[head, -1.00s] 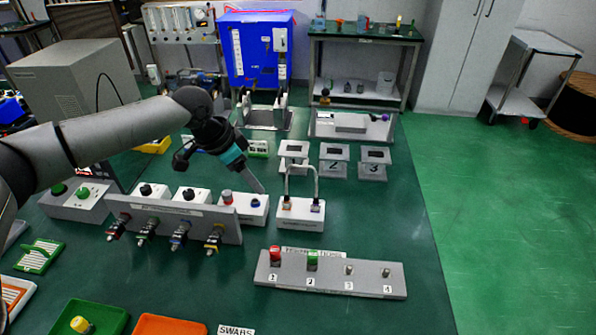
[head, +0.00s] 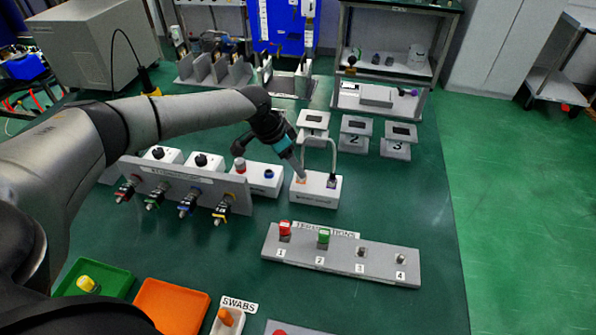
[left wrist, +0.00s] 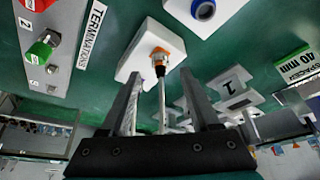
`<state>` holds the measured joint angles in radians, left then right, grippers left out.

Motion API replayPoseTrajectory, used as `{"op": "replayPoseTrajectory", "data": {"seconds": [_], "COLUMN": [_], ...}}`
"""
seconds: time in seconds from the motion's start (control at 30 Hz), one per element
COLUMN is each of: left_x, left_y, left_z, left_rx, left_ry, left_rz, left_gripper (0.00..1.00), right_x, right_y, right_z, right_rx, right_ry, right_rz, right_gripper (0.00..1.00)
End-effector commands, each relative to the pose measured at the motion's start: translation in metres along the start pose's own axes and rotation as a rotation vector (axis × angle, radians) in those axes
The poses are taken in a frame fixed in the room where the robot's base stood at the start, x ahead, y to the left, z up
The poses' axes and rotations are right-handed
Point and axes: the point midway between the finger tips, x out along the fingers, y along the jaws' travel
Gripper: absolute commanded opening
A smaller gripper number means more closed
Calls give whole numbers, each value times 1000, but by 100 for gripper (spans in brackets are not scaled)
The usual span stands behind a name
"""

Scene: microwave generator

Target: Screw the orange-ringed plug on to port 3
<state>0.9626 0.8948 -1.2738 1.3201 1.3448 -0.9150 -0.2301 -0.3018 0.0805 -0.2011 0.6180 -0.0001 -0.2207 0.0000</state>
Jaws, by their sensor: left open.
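The orange-ringed plug (head: 302,181) sits in the left of a white block (head: 318,199); a grey cable (head: 334,150) loops from it to a purple-marked plug (head: 332,182). My left gripper (head: 299,170) is open just above the orange-ringed plug. In the left wrist view its fingers (left wrist: 163,90) stand on either side of the cable, and the orange-ringed plug (left wrist: 165,54) shows beyond the tips, not gripped. Port 3 (head: 360,250) is a bare metal stub on the grey terminations bar (head: 341,268). My right gripper is not in view.
On the bar, port 1 has a red cap (head: 285,228) and port 2 a green cap (head: 323,236); port 4 (head: 401,259) is bare. A panel with several hanging connectors (head: 183,188) stands left. Numbered stands (head: 356,128) are behind. Green table right of the bar is clear.

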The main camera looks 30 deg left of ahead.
Motion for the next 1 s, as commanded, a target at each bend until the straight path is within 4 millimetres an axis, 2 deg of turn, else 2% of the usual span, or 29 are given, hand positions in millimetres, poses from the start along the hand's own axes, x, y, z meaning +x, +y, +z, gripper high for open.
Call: {"op": "replayPoseTrajectory", "data": {"seconds": [0.1, 0.23, 0.63, 1.0], "left_x": [18, 29, 34, 34], "left_y": [0, 0, 0, 0], "left_z": [0, 0, 0, 0], "left_rx": [0, 0, -1, 0], "left_ry": [0, 1, 1, 1], "left_rz": [0, 0, -1, -1], "left_gripper": [62, 62, 62, 22], "right_x": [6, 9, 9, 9], "right_y": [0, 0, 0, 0], "right_z": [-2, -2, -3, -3], "right_rx": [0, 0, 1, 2], "right_ry": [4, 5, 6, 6], "right_rz": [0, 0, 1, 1], "right_gripper": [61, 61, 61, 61]}}
